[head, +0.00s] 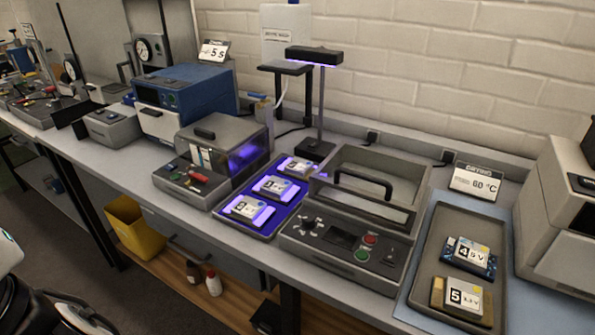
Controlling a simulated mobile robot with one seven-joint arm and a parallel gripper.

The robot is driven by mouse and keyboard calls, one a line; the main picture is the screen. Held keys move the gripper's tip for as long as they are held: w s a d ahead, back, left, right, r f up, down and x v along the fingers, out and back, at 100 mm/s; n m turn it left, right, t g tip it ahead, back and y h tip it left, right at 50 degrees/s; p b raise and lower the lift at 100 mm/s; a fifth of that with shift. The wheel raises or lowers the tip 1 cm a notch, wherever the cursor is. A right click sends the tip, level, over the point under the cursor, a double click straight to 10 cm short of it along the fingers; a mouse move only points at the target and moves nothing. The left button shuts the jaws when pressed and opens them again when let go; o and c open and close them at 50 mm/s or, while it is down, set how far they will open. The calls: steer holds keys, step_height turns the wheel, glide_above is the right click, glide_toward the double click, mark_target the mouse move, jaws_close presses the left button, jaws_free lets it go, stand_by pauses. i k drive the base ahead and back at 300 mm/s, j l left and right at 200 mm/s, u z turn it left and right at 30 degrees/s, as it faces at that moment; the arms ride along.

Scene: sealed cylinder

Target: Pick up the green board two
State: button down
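Three boards with white labels lie in a blue tray (268,226) under a purple lamp, in the middle of the head view: a front board (246,209), a middle board (272,187) and a back board (296,167). The purple light tints them, so I cannot tell which is green, and their numbers are too small to read surely. No gripper fingers show. White and black parts at the lower left edge look like my own arm, well apart from the boards.
A lamp on a post (321,95) stands behind the tray. A grey lidded box (205,160) is left of it, and a machine with a handled lid (348,235) is right. A grey tray (428,270) at right holds board 4 (470,258) and board 5 (462,297). A yellow bin (135,228) sits below.

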mark_target(296, 169)
steer(key=j+z, duration=0.2)
steer(key=j, duration=0.3)
steer(key=j+z, duration=0.2)
steer(key=j, duration=0.35)
steer(key=k+j+z, duration=0.2)
steer(key=j, duration=0.3)
steer(key=j+z, duration=0.2)
steer(key=j, duration=0.3)
steer(key=k+j+z, duration=0.2)
steer(key=j, duration=0.3)
steer(key=i, duration=1.05)
